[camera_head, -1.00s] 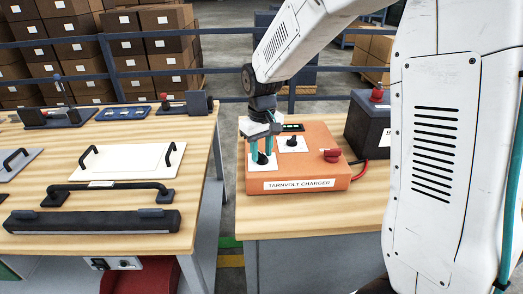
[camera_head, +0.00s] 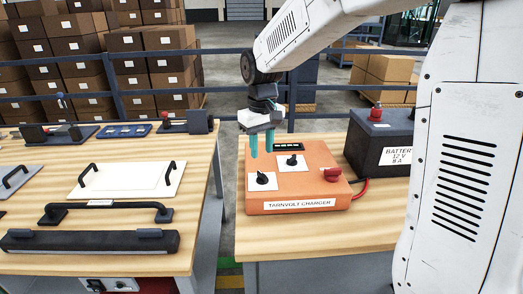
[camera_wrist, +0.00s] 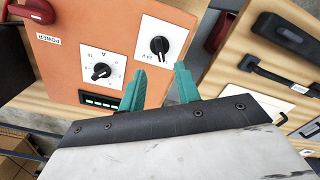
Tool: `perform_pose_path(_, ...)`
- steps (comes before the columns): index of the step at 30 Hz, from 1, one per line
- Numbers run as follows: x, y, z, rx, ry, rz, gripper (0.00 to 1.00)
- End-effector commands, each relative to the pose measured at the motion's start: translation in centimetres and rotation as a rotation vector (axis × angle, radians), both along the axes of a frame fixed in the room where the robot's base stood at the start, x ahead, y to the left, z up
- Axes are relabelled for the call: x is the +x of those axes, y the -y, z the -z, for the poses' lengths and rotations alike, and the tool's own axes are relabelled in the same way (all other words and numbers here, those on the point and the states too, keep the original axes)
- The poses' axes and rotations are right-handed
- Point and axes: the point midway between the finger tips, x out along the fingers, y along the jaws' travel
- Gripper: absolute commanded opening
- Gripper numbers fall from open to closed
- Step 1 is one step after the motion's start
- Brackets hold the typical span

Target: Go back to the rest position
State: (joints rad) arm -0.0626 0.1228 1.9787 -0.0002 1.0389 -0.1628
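The orange charger box (camera_head: 225,0) is not the gripper's load; the TARNVOLT CHARGER (camera_head: 310,185) stands on the right wooden bench. Its top has a front-left black knob (camera_head: 263,181) and a rear black knob (camera_head: 291,161), each on a white plate, and a red knob (camera_head: 332,174). My gripper (camera_head: 262,147) hangs above the charger's left part, apart from it. Its two teal fingers are spread and empty. The wrist view shows the fingers (camera_wrist: 160,78) with a gap between them and the charger (camera_wrist: 70,30) beyond.
A black battery (camera_head: 381,145) stands right of the charger, joined by a red cable. The left bench (camera_head: 40,190) holds a white panel with handles (camera_head: 125,180), a black bar and other fittings. A gap separates the benches. Rails and stacked boxes stand behind.

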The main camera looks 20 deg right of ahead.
Motion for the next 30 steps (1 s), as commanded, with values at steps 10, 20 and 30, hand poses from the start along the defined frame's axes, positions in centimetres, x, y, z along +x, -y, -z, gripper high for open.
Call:
perform_pose_path(10,-0.3,0.0,0.1,-0.001,-0.014,0.017,0.33)
perform_pose_path(20,-11.0,1.2,-0.9,-0.012,-0.102,0.104,0.33)
perform_pose_path(30,-24.5,2.6,-3.2,-0.008,-0.038,0.194,0.33)
